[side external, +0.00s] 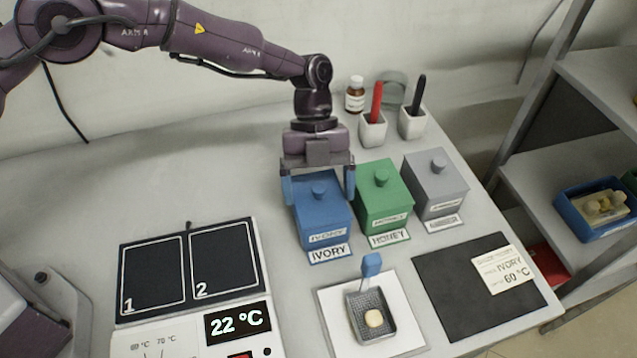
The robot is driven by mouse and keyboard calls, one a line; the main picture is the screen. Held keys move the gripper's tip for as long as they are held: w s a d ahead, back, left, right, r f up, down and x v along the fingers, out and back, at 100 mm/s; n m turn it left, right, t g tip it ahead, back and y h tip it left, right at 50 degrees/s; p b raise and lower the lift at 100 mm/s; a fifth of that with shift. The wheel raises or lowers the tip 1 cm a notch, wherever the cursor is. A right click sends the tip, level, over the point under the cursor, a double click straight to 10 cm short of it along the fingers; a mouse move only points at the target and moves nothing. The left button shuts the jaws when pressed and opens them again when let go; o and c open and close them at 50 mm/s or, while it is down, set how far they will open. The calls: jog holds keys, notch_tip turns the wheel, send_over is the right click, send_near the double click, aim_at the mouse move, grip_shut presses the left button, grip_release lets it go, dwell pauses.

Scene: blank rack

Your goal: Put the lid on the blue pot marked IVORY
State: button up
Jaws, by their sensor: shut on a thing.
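The blue pot marked IVORY (326,226) stands at the left end of a row of three lidded pots, with an IVORY label in front of it. Its blue lid (319,178), with a round knob, is on top of the pot. My gripper (319,188) is above the pot and points down, with one finger at each side of the lid, shut on it. The lid looks level; I cannot tell whether a small gap is left between lid and pot.
A green pot marked HONEY (383,198) and a grey pot (436,185) stand close on the right. In front are a basket with a blue handle (371,310) on a white mat and a dark pad (470,312) with an IVORY 60 °C card. A heater panel reads 22 °C (237,321).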

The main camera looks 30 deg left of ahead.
jog(key=shift+f, duration=0.2)
jog(key=o, duration=0.7)
jog(key=shift+a+f, duration=0.1)
jog(key=shift+s, duration=0.1)
jog(key=shift+a, duration=0.1)
jog(key=shift+d+r, duration=0.2)
jog(key=shift+r, duration=3.45)
